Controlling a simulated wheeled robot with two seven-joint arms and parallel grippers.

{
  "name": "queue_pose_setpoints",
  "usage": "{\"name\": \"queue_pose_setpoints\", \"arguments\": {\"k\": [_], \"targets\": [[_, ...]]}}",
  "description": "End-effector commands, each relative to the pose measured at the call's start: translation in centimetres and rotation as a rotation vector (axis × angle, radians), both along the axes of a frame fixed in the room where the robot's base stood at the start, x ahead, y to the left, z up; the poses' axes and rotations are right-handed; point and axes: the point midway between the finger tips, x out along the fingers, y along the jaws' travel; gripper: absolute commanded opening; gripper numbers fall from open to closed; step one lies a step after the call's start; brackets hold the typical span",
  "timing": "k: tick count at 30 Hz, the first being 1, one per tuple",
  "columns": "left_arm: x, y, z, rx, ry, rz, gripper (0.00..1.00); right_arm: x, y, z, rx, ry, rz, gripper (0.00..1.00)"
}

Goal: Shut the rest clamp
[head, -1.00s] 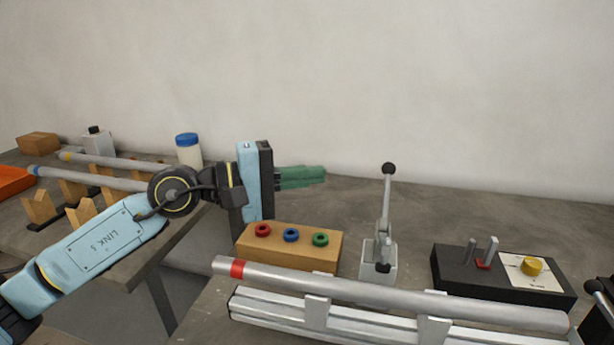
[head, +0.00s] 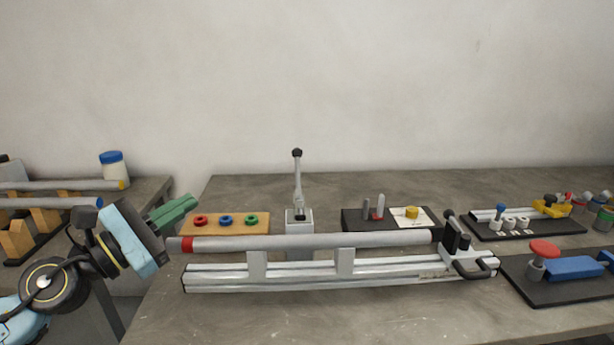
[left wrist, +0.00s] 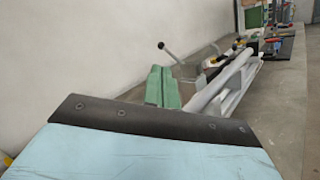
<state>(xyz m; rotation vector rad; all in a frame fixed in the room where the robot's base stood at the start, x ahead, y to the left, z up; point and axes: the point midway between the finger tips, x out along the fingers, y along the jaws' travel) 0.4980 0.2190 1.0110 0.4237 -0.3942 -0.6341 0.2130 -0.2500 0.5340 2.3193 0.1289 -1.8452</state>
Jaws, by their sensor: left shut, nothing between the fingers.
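A toggle clamp (head: 298,200) stands on a grey block behind the tube, its lever upright with a black ball on top. Its lever also shows in the left wrist view (left wrist: 170,52). A grey tube (head: 320,241) with a red band lies along an aluminium rail (head: 215,280), on upright supports. My left gripper (head: 180,208), with green fingers, is shut and empty above the tube's red-banded left end, left of the clamp. Its fingers also show in the left wrist view (left wrist: 163,88). My right gripper is out of view.
A wooden block with coloured rings (head: 225,222) sits between my left gripper and the clamp. A black box with a yellow knob (head: 385,219) is right of the clamp. A black-handled end fitting (head: 468,262) is at the rail's right end. The bench front is clear.

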Motion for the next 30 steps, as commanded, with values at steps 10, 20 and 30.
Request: {"name": "queue_pose_setpoints", "arguments": {"k": [10, 20, 30], "targets": [[0.3, 13.3, -12.5, -1.097, 0.624, 0.378, 0.0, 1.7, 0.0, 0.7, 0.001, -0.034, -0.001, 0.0], [-16.6, 24.1, -36.3, -2.378, 0.71, 1.271, 0.0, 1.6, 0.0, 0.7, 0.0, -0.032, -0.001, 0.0], [-26.9, 10.8, -46.3, 2.398, -0.483, -1.324, 0.0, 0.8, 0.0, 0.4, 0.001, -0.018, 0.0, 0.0]]}}
